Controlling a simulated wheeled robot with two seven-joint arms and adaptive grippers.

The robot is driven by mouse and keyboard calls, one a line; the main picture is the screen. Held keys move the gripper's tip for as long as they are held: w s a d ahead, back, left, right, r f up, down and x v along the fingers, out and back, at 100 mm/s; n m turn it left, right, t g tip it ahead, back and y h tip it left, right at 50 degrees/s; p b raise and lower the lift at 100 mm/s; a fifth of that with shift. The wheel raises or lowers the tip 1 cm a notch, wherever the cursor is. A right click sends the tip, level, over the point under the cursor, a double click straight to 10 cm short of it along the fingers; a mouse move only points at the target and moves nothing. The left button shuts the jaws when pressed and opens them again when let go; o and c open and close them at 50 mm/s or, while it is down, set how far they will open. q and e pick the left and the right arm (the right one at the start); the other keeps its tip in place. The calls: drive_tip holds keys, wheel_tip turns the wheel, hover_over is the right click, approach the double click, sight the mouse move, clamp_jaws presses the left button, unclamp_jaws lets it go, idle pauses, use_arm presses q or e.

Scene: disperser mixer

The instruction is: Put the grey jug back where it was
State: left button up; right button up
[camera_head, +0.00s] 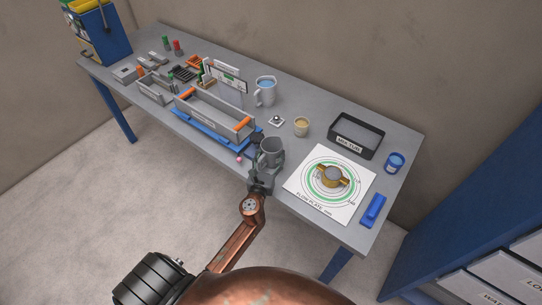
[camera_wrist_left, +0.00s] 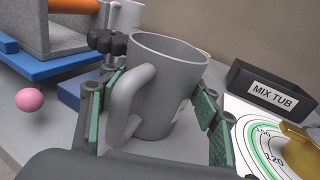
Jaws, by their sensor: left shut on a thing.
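The grey jug (camera_head: 271,149) is upright near the front edge of the table, right of the grey trough on its blue base. My left gripper (camera_head: 263,172) is shut on the jug from the front. In the left wrist view the jug (camera_wrist_left: 168,72) stands between the green-padded fingers (camera_wrist_left: 158,118), its handle towards the camera at left. Whether the jug's bottom touches the table is hidden by the gripper. My right gripper is not in view.
A light jug with blue liquid (camera_head: 265,88) stands behind. A beige cup (camera_head: 301,126) and the black mix tub (camera_head: 356,136) are behind right. The flow plate sheet (camera_head: 308,194) with a brass piece (camera_head: 332,177) lies right. A pink ball (camera_wrist_left: 30,100) is left.

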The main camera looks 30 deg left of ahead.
use_arm(q)
drive_tip(key=o, duration=1.7)
drive_tip(key=shift+s+r, duration=0.1)
drive_tip(key=shift+r, duration=0.1)
drive_tip(key=v, duration=1.2)
